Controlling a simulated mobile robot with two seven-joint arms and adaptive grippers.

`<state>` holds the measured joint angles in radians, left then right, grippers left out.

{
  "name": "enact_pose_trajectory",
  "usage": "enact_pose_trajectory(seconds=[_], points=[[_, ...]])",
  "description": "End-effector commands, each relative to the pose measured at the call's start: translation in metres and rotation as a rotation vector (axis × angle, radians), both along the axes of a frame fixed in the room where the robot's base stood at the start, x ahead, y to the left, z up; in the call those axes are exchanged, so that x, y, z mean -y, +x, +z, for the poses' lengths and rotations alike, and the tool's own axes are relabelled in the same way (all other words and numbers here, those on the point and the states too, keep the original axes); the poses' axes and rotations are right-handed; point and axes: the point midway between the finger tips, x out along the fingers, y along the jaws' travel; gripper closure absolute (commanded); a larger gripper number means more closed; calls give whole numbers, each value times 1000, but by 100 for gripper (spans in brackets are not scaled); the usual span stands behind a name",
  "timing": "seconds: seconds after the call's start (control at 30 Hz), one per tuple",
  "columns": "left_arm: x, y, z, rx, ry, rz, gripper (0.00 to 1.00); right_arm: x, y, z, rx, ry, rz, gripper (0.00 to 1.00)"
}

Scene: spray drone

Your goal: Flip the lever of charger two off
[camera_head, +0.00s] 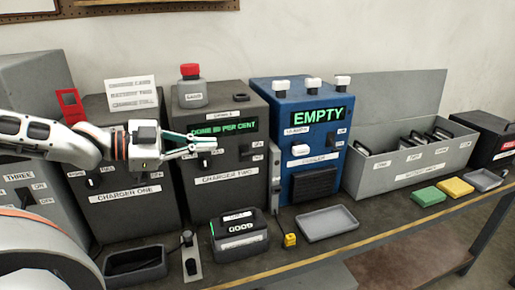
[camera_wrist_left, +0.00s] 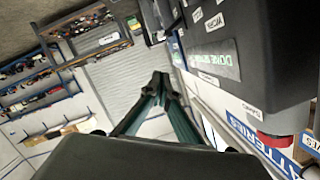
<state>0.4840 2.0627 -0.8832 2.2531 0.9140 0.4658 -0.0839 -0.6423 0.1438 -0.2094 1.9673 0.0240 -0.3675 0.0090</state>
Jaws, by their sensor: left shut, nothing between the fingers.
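Charger two (camera_head: 226,195) is a dark grey box in the middle of the head view. Its green display (camera_head: 224,129) reads about "DONE 80 PER CENT". My left gripper (camera_head: 214,142) reaches in from the left, shut and empty, in front of the display's left part. I cannot tell whether it touches the panel. In the left wrist view its fingertips (camera_wrist_left: 160,78) meet, and the charger's display (camera_wrist_left: 212,56) is at the upper right. My right gripper is not in view.
Charger one (camera_head: 130,208) stands left of charger two, the blue box reading "EMPTY" (camera_head: 318,116) right of it. A grey jug with a red cap (camera_head: 191,93) stands on charger two. A battery in a cradle (camera_head: 240,233) and an empty grey tray (camera_head: 328,223) are in front.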

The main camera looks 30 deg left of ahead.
Motion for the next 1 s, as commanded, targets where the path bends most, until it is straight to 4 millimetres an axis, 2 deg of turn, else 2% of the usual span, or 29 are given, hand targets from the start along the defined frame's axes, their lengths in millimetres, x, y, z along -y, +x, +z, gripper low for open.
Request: enact_pose_trajectory(seconds=[0.53, 1.0], points=[[3, 5, -1, 1, -2, 1, 100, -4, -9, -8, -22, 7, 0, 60], [34, 52, -12, 1, -5, -1, 100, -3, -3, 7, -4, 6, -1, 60]])
